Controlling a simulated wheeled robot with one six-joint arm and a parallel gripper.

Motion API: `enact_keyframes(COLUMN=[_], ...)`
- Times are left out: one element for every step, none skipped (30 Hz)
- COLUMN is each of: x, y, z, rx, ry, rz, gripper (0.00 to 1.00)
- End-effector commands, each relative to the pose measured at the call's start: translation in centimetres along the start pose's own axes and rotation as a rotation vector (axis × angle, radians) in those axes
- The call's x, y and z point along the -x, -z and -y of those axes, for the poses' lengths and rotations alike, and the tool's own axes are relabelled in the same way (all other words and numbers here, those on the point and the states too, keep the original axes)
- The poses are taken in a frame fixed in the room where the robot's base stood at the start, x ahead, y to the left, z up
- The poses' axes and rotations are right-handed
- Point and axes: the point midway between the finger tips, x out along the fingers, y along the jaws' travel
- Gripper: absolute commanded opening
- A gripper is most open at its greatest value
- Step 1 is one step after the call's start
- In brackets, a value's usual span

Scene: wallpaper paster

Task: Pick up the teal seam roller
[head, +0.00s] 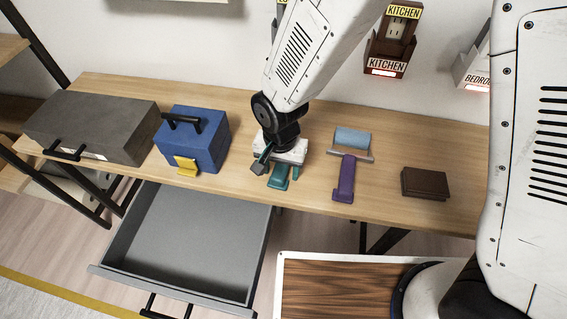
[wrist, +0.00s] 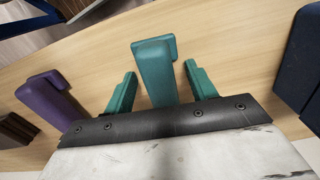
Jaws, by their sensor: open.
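The teal seam roller (head: 279,179) lies on the wooden table, its handle toward the front edge; my gripper and wrist hide its far end in the head view. In the wrist view its teal handle (wrist: 156,72) shows between my two teal fingers. My gripper (head: 279,167) is open over the roller, with one finger on each side of the handle. In the wrist view a gap shows on both sides between the fingers and the handle. My gripper body hides the rest of the roller there.
A purple-handled roller (head: 346,180) lies to the right, and a dark brown block (head: 425,183) beyond it. A blue toolbox (head: 204,145) with a yellow latch and a grey case (head: 93,125) stand left. An open grey drawer (head: 196,240) juts out below the table.

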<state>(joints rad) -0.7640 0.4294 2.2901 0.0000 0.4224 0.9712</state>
Motion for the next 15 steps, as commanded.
enact_keyframes(x=[-0.10, -0.14, -0.19, -0.21, -0.23, -0.24, -0.24, -0.24, -0.23, -0.23, -0.23, -0.23, -0.23, -0.22, -0.22], y=[0.00, 0.00, 0.00, 0.00, 0.00, 0.00, 0.00, 0.00, 0.00, 0.00, 0.00, 0.00, 0.00, 0.00, 0.00], z=[-0.01, -0.01, -0.01, -0.01, -0.01, -0.01, -0.01, -0.01, 0.00, 0.00, 0.00, 0.00, 0.00, 0.00, 0.00], rx=[0.000, 0.000, 0.000, 0.000, 0.000, 0.000, 0.000, 0.000, 0.000, 0.000, 0.000, 0.000, 0.000, 0.000, 0.000], ry=[0.000, -0.001, 0.000, 0.000, 0.000, 0.000, 0.000, 0.000, 0.000, 0.000, 0.000, 0.000, 0.000, 0.000, 0.000], rz=[0.000, 0.000, 0.000, 0.000, 0.000, 0.000, 0.000, 0.000, 0.000, 0.000, 0.000, 0.000, 0.000, 0.000, 0.000], gripper=[0.56, 0.56, 0.56, 0.56, 0.56, 0.56, 0.56, 0.56, 0.56, 0.56, 0.56, 0.56, 0.48, 0.40, 0.29])
